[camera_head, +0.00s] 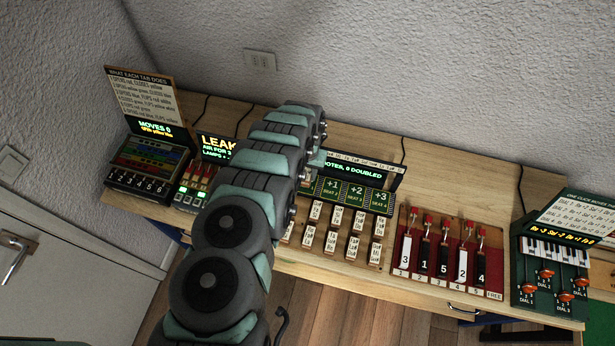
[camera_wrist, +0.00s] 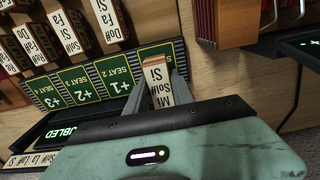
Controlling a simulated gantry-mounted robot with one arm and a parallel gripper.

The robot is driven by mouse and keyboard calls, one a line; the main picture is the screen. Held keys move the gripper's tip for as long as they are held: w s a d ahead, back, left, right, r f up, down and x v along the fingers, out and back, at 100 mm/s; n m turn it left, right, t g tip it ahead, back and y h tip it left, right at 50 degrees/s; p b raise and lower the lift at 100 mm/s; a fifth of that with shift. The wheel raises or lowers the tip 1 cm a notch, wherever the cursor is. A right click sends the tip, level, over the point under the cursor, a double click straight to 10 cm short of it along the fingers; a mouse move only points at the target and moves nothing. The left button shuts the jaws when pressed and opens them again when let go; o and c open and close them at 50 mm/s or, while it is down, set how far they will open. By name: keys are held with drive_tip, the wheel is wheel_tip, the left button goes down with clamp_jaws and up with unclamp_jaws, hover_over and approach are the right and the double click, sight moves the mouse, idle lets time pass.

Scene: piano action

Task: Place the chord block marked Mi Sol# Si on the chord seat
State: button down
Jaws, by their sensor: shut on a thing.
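The chord block marked Mi Sol# Si (camera_wrist: 158,88) is in the wrist view, its lettering upside down there. My gripper (camera_wrist: 163,74) is shut on it, with a grey finger on each side. The block is over the end of the green seat strip (camera_wrist: 92,80), beside the panel marked +1. The block and fingers cover most of that end panel, and I cannot tell whether the block touches it. In the head view my arm hides the gripper, the held block and the strip's left end; panels marked +1, +2 and +3 show on the strip (camera_head: 352,194).
Several other chord blocks (camera_head: 354,247) stand in rows in front of the strip. A display reading DOUBLED (camera_wrist: 60,132) stands behind it. A red rack with numbered keys (camera_head: 443,252) is to the right, and a lamp panel (camera_head: 190,194) to the left. Bare wood lies between stations.

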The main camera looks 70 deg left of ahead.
sight(307, 178)
drive_tip(key=shift+f, duration=1.65)
drive_tip(key=shift+f+b, duration=0.1)
drive_tip(key=shift+b, duration=0.25)
drive_tip(key=shift+f, duration=0.15)
drive_tip(key=c, duration=1.1)
unclamp_jaws()
drive_tip(key=shift+r+p, duration=0.4)
drive_tip(key=shift+r, duration=1.45)
drive_tip(key=shift+r+b, duration=0.85)
drive_tip(key=shift+r, duration=3.55)
